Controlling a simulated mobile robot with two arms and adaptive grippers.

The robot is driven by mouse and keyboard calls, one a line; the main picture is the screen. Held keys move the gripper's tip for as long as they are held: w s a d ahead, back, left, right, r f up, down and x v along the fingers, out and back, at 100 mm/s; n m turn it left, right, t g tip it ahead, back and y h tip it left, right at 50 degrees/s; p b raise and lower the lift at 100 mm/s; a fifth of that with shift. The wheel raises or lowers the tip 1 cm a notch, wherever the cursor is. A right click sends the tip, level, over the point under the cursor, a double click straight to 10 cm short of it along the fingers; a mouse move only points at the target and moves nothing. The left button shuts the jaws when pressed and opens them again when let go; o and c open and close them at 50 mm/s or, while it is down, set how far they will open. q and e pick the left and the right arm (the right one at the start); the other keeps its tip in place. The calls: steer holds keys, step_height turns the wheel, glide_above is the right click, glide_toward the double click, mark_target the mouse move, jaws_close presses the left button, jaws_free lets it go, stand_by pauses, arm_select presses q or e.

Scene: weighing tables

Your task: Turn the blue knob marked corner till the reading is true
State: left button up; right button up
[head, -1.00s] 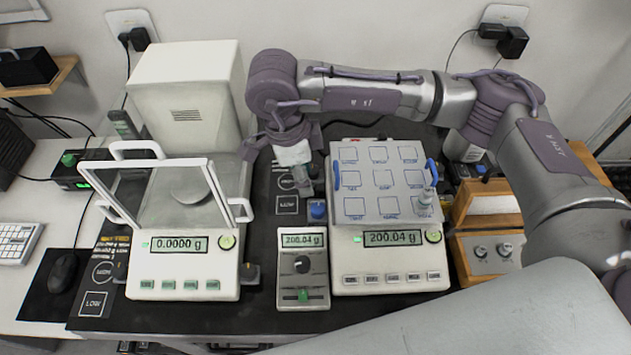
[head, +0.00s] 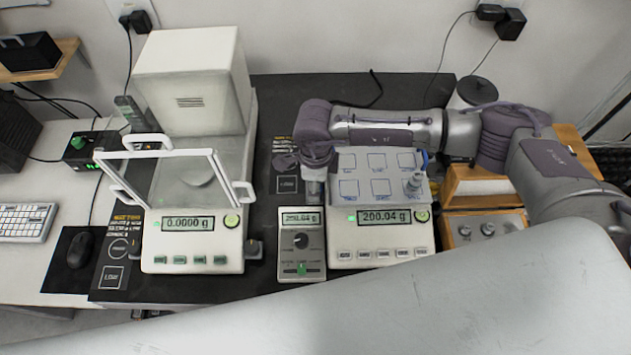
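My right arm comes in from the right, over the back of the right-hand balance (head: 381,256). My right gripper (head: 314,190) points down at that balance's left rear side; its fingers are mostly hidden by the arm, so I cannot tell if they are open or shut. My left gripper is not in view.
A small box (head: 302,262) with a black knob and green slider stands left of the balance, also reading 200.04 g. A glass-fronted balance (head: 190,262) reading 0.0000 g is further left. A wooden case (head: 480,187) is at the right.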

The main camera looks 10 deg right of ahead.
steer(key=shift+f, duration=0.4)
jaws_close()
steer(key=n+b, duration=0.1)
steer(key=b, duration=0.1)
steer(key=n+b, duration=0.2)
steer(key=b, duration=0.1)
steer(key=shift+w+f, duration=0.1)
steer(key=shift+f, duration=0.15)
steer(key=shift+r+n+b, duration=0.25)
steer(key=shift+n+b, duration=0.45)
steer(key=shift+r, duration=0.1)
